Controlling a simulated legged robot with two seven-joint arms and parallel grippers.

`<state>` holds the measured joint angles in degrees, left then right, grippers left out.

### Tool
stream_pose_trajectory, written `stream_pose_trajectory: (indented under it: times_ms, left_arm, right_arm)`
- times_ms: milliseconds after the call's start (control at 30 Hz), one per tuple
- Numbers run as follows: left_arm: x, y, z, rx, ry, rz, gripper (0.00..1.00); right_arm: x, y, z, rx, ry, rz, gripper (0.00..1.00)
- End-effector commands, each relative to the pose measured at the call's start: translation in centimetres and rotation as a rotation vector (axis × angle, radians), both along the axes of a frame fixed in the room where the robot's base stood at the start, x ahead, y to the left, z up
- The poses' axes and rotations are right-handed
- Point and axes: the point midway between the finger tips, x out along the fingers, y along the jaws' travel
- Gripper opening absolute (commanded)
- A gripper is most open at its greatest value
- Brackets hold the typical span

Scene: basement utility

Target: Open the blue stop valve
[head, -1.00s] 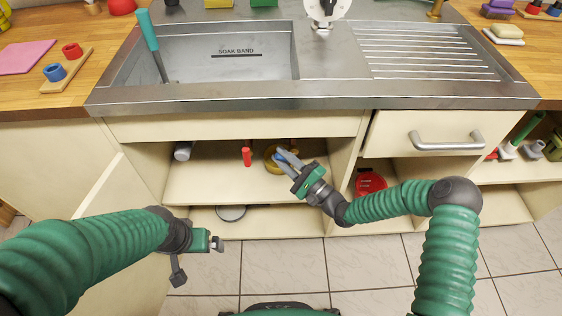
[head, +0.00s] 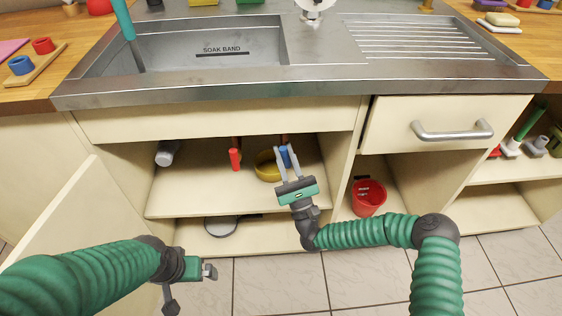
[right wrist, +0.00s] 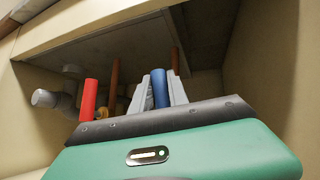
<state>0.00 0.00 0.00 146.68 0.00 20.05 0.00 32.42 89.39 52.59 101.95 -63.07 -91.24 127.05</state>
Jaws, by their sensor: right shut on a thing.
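The blue stop valve (head: 284,155) shows as a small blue handle inside the open sink cabinet, in front of the back pipes. My right gripper (head: 286,160) reaches in with its two grey fingers on either side of the blue handle and is shut on it. In the right wrist view the blue handle (right wrist: 160,88) stands upright between the fingers (right wrist: 158,92). A red handle (head: 235,159) is to its left, apart from the gripper. My left gripper (head: 208,271) hangs low at the left, away from the valve; its fingers are too unclear to judge.
A yellow bowl (head: 266,166) sits just left of the right gripper on the cabinet shelf (head: 190,196). A grey pipe piece (head: 166,153) is farther left. A red bucket (head: 369,197) stands right of the divider. The open cabinet door (head: 75,215) is at the left.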

Motion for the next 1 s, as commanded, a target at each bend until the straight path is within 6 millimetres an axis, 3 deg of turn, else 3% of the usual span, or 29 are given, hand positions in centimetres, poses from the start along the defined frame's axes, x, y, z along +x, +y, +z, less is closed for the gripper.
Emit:
stream_pose_trajectory:
  times_ms: [33,300,933,967,1000]
  left_arm:
    - [0.0,0.0,-0.9,0.0,0.0,0.0,1.0]
    - [0.0,0.0,-2.1,0.0,0.0,0.0,1.0]
    - [0.0,0.0,-2.4,0.0,0.0,0.0,1.0]
    - [0.0,0.0,-2.4,0.0,0.0,0.0,1.0]
    - [0.0,0.0,-2.4,0.0,0.0,0.0,1.0]
  right_arm:
    - [-0.1,0.1,-1.1,0.026,0.014,0.005,0.0]
    - [-0.1,-0.4,-0.8,0.156,0.014,0.005,0.0]
    - [0.0,-0.6,-0.5,0.203,0.013,0.003,0.0]
    - [0.0,-0.6,-0.5,0.203,0.012,0.003,0.24]
    - [0.0,-0.6,-0.4,0.203,0.011,0.002,0.29]
